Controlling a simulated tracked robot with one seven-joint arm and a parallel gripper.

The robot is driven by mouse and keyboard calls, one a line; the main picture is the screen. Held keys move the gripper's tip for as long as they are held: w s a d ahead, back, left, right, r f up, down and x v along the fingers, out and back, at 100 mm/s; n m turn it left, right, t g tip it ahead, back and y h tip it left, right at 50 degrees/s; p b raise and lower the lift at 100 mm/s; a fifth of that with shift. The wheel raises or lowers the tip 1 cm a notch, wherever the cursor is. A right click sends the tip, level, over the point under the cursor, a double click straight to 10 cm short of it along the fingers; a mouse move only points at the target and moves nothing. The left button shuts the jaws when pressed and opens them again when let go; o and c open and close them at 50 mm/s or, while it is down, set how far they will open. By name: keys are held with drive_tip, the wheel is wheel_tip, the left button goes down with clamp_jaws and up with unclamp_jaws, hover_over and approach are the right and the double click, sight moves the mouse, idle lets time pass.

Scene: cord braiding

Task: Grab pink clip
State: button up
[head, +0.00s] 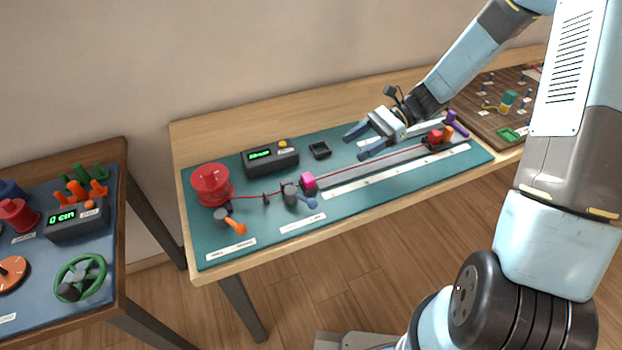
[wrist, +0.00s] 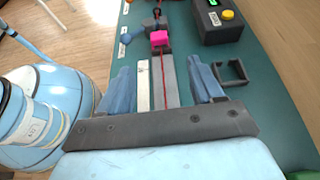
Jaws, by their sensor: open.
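The pink clip (head: 308,182) is a small bright block at the left end of the grey rail, on the red cord. It also shows in the wrist view (wrist: 159,38), at the far end of the rail, between and beyond the fingers. My gripper (head: 359,145) is open and empty, with blue fingers spread. In the head view it hangs above the mat, to the right of the clip and apart from it. In the wrist view the two fingertips (wrist: 158,68) stand either side of the rail and red cord (wrist: 164,85).
A red spool (head: 212,185) stands at the mat's left. Blue (head: 303,199) and orange (head: 235,227) levers stand near the clip. A red block (head: 435,137) is at the rail's right end.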

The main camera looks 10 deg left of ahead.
sight(311, 175)
drive_tip(key=x, duration=1.4)
drive_tip(key=shift+w+f, duration=0.1)
drive_tip(key=shift+f, duration=0.05)
drive_tip(key=shift+c, duration=0.2)
drive_tip(key=shift+d, duration=0.1)
drive_tip(key=c, duration=1.1)
